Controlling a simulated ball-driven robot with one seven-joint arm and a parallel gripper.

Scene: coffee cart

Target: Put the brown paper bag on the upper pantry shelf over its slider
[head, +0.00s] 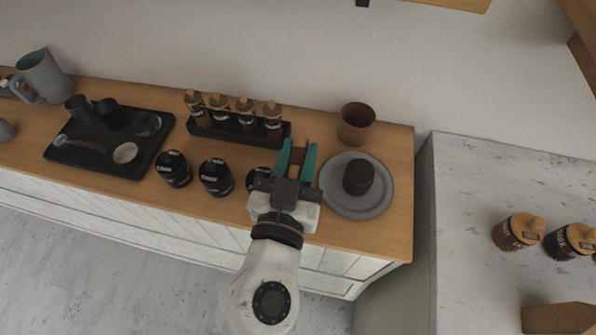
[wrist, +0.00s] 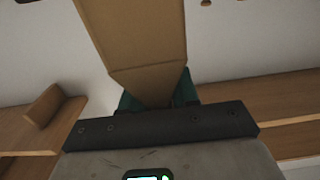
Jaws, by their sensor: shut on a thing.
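My gripper (head: 297,158), with green fingers, is above the wooden counter in the head view. It is shut on a brown paper bag (wrist: 140,45), which fills the upper middle of the wrist view. In the head view only a small brown part of the bag (head: 299,153) shows between the fingers. In the wrist view a wooden shelf (wrist: 25,133) is at left, with a brown block-like thing (wrist: 43,104) on it. Another wooden shelf (wrist: 270,88) is at right. I cannot tell which is the upper pantry shelf, and no slider is recognisable.
The counter (head: 398,215) holds a black tray (head: 75,160), a rack of corked jars (head: 240,133), black jars (head: 215,177), a brown pot (head: 356,125) and a grey plate (head: 335,205). A marble surface (head: 470,200) at right holds lidded jars (head: 518,232) and a brown boxy thing (head: 558,319).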

